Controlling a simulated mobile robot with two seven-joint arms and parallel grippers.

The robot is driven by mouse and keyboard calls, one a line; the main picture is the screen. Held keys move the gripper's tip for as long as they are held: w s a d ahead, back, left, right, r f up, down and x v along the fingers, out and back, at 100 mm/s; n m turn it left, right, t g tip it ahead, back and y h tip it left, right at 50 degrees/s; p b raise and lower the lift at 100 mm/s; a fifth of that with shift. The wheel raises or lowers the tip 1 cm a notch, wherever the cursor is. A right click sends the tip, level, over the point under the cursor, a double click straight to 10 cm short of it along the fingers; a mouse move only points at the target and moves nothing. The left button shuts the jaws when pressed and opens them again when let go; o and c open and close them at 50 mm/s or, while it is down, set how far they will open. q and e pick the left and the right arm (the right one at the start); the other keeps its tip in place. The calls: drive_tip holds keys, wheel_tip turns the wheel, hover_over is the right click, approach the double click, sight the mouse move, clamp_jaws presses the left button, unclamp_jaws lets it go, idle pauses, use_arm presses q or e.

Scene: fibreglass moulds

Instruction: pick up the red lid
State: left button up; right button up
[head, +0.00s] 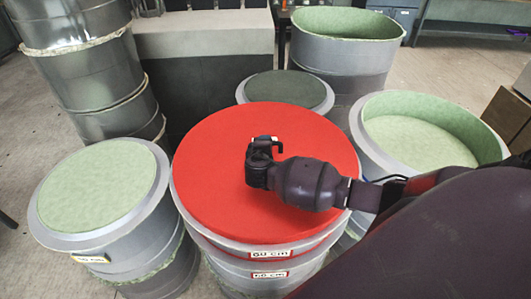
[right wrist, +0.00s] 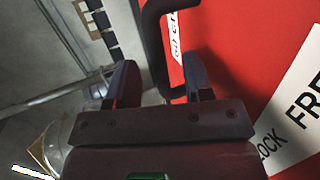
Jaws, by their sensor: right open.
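The red lid (head: 225,150) is a wide, flat, round disc lying on top of a grey drum mould in the middle of the head view. My right arm reaches in from the right, and my right gripper (head: 262,152) appears over the lid's middle. I cannot tell whether it touches the lid. In the right wrist view the fingers of my right gripper (right wrist: 160,82) are apart, with a black curved bar (right wrist: 152,40) showing between and beyond them. A red surface (right wrist: 240,50) with white lettered labels fills the right of that view. My left gripper is not seen.
A grey mould with a pale green top (head: 98,190) stands at left, close to the lid's drum. A dark-topped mould (head: 287,90) is behind, and an open green-lined mould (head: 420,128) stands at right. Stacked drums (head: 85,65) rise at back left.

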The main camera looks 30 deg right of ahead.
drive_tip(key=shift+x, duration=1.2)
clamp_jaws()
idle(0.5)
drive_tip(key=shift+r, duration=0.1)
